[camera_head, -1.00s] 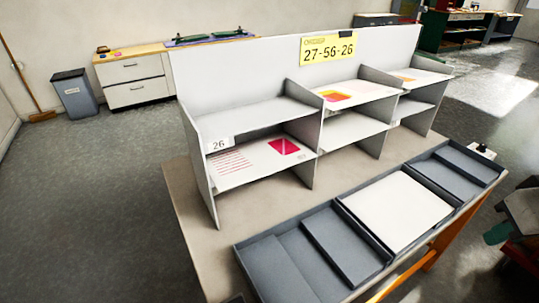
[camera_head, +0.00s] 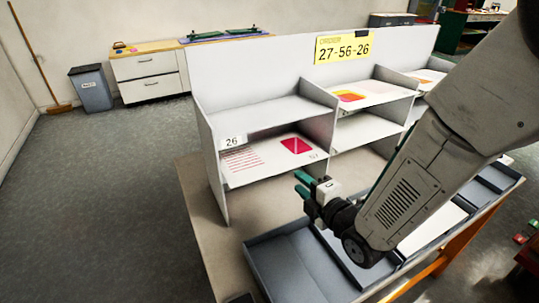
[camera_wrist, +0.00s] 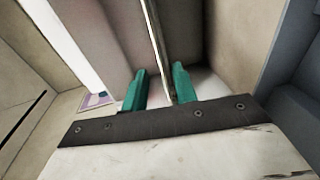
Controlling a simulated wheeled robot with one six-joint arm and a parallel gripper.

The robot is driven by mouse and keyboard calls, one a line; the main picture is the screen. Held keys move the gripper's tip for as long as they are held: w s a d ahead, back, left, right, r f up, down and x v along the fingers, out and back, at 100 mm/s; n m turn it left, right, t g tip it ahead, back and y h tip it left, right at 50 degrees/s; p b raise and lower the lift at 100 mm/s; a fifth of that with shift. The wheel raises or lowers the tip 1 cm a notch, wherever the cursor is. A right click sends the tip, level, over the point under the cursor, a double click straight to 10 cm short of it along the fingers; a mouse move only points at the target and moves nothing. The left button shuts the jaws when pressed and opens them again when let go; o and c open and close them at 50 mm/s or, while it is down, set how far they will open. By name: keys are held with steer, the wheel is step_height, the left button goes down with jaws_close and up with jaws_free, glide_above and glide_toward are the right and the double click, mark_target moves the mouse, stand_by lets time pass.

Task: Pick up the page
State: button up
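A white page (camera_head: 245,160) with red lines and a magenta square lies on the lower left shelf, under the label 26 (camera_head: 232,141). Another page (camera_head: 352,97) with a yellow, orange and red picture lies on the upper middle shelf. A third page (camera_head: 428,77) lies on the upper right shelf, partly hidden by my arm. My gripper (camera_head: 304,185) is in front of the lower left compartment, apart from the page there. In the wrist view its green fingers (camera_wrist: 159,88) are apart with nothing held. A thin shelf edge (camera_wrist: 157,45) shows beyond the gap between them.
The grey shelf unit (camera_head: 225,85) carries a yellow sign (camera_head: 342,47) reading 27-56-26. Grey trays (camera_head: 290,262) stand along the table front, with a white panel (camera_head: 432,226) among them, partly behind my arm. Upright dividers (camera_head: 323,140) separate the compartments.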

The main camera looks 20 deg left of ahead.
mark_target(287, 170)
steer(key=x, duration=0.7)
steer(key=shift+w+a+r, duration=0.1)
steer(key=shift+w+a, duration=0.1)
steer(key=shift+w, duration=0.05)
jaws_close()
